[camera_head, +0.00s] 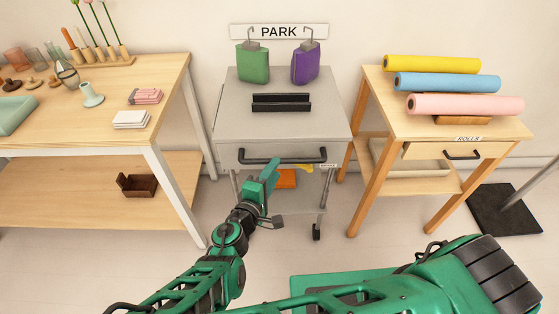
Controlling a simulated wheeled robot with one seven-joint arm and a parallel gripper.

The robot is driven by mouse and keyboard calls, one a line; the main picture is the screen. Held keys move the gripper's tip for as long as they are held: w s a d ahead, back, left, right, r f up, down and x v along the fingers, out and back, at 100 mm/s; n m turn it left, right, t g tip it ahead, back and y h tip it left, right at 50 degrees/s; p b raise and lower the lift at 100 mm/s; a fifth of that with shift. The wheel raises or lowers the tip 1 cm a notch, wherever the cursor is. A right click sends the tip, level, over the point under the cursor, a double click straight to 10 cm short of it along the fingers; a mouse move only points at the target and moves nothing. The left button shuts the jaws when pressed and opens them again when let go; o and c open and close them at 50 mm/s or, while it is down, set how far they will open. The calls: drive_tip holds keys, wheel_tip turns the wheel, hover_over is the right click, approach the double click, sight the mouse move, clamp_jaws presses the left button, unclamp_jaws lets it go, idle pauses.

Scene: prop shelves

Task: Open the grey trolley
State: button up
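The grey trolley (235,128) stands against the wall under the PARK sign. Its front drawer is shut as far as I can see, with a dark bar handle (310,156) across it. My gripper (268,172) is just in front of and slightly below the handle, left of its middle. Its green fingers point up towards the drawer front. From this view I cannot tell whether the fingers are apart or whether they touch the handle. The gripper and wrist hide part of the drawer front and the lower shelf.
A wooden table (165,100) is at left. A wooden stand (390,122) with coloured rolls (447,83) is at right. Floor shows between them.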

drive_tip(key=shift+x, duration=3.05)
